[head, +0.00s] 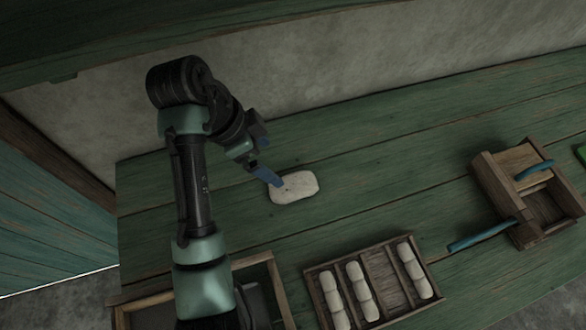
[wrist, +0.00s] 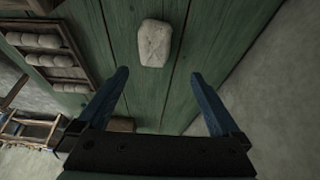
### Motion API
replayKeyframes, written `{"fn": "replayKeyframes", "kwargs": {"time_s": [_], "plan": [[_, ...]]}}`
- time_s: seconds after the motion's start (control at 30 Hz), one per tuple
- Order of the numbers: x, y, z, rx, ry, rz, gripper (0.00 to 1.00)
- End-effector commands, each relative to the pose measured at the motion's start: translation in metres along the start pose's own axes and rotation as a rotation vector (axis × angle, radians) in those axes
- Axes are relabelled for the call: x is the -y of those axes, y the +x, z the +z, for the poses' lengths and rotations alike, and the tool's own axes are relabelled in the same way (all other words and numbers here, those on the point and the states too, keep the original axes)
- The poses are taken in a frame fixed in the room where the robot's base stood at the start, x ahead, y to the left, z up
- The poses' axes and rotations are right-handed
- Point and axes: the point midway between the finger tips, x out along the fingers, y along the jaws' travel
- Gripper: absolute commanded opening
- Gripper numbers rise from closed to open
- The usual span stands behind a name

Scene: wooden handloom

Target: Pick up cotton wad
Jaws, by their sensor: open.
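The cotton wad (head: 296,188) is a pale, rounded block lying alone on the green plank table, left of the middle in the head view. In the wrist view the cotton wad (wrist: 155,43) lies beyond the fingertips, roughly between their lines. My gripper (head: 276,181) has blue fingers and reaches over the wad's left end in the head view. In the wrist view my gripper (wrist: 158,73) is open, with nothing between its fingers. Whether the fingers touch the wad cannot be told from the head view.
A wooden tray (head: 383,290) with white rolls in compartments stands in front of the wad. A wooden box with blue-handled tools (head: 528,190) stands at the right. Another wooden box (head: 262,262) is at the lower left, partly behind my arm. A grey wall (head: 330,65) rises behind the table.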

Motion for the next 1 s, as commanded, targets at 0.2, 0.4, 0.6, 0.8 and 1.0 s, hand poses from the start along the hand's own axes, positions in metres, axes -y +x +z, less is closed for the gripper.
{"fn": "replayKeyframes", "kwargs": {"time_s": [0.2, 0.4, 0.6, 0.8, 1.0], "plan": [[-0.002, 0.043, 0.001, -0.001, -0.003, 0.006, 1.00], [-0.001, 0.067, 0.001, 0.000, -0.002, 0.003, 1.00], [-0.004, 0.083, 0.002, 0.000, -0.001, 0.004, 1.00], [-0.007, 0.113, 0.005, 0.001, -0.001, 0.003, 1.00], [-0.007, 0.123, 0.005, 0.001, 0.000, 0.001, 1.00]]}}
